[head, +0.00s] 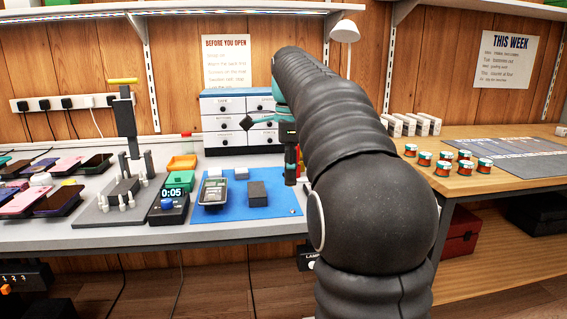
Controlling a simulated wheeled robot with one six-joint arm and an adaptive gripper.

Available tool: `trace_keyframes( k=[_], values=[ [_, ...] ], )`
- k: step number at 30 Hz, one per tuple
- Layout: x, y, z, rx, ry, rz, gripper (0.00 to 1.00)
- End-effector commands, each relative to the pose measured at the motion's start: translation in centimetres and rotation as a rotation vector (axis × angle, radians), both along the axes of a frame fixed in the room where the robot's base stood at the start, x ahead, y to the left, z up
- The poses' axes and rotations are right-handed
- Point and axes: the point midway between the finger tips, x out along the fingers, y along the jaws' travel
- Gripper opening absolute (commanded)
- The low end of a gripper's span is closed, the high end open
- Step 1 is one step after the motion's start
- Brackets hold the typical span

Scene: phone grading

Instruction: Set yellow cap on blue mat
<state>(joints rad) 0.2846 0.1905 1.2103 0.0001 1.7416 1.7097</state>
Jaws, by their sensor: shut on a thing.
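The blue mat (233,212) lies on the grey bench in the middle of the head view. An open-looking grey-green phone (213,191), a dark grey block (257,193) and a small pale block (241,173) stand on it. My gripper (290,178) points down over the mat's right side, partly hidden by my arm. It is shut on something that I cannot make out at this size. I cannot pick out the yellow cap with certainty. A small red thing (299,158) shows close behind my gripper; whether they touch is unclear.
A timer (168,207) and a press stand (127,120) with a yellow top bar are left of the mat. Green and orange trays (182,163) sit behind the timer. Several phones lie far left. A drawer cabinet (225,110) stands behind. Several small jars are on the right table.

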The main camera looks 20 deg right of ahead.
Motion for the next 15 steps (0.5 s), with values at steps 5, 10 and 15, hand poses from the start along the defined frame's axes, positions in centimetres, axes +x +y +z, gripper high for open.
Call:
trace_keyframes(
  k=[5, 10, 15],
  values=[
    [3.4, -2.2, -0.7, 0.000, 0.000, -0.087, 0.03],
    [4.6, -2.9, -1.3, -0.001, -0.001, -0.119, 0.03],
    [4.6, -2.8, -2.1, 0.000, 0.001, -0.120, 0.03]
  ],
)
